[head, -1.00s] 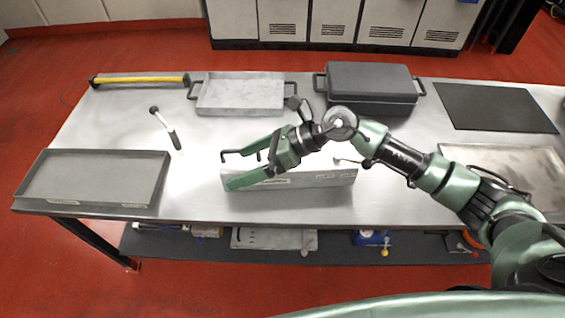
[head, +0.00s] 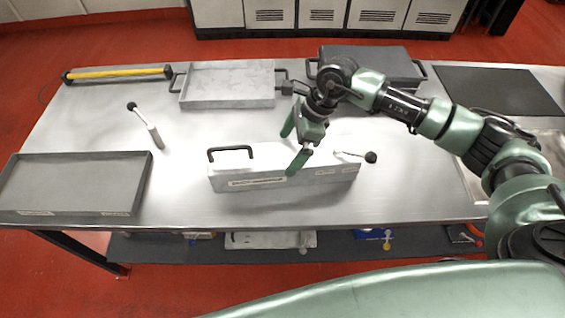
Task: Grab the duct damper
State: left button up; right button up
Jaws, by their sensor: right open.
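The duct damper appears to be the long light-grey metal box (head: 240,168) near the front middle of the table. It has a black handle (head: 230,153) at its left end, a lever with a black knob (head: 371,157) at its right end, and labels on its front face. My right gripper (head: 294,143) is open over the middle of the box, with its green fingers spread and pointing down. The nearer finger overlaps the box in the picture; I cannot tell whether it touches. Nothing is between the fingers. My left gripper is not in view.
A shallow grey tray (head: 75,181) lies at the front left, with a knobbed lever tool (head: 147,128) beside it. Behind are a yellow bar (head: 118,73), a handled tray (head: 228,84) and a dark case (head: 405,67). A black mat (head: 498,90) lies at right.

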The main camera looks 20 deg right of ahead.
aim_at(280, 165)
jog(key=shift+f, duration=0.3)
jog(key=shift+w+a+f, duration=0.1)
jog(key=shift+a+f, duration=0.05)
jog(key=shift+f, duration=0.2)
jog(key=p+x, duration=0.2)
jog(key=x, duration=0.4)
jog(key=shift+f+p, duration=0.2)
jog(key=shift+p, duration=0.15)
jog(key=shift+f, duration=0.35)
jog(key=c, duration=1.6)
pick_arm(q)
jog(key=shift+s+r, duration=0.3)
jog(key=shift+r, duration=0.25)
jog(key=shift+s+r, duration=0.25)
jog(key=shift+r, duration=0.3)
pick_arm(e)
jog(key=shift+r, duration=0.1)
jog(key=c, duration=0.4)
jog(key=shift+w, duration=0.1)
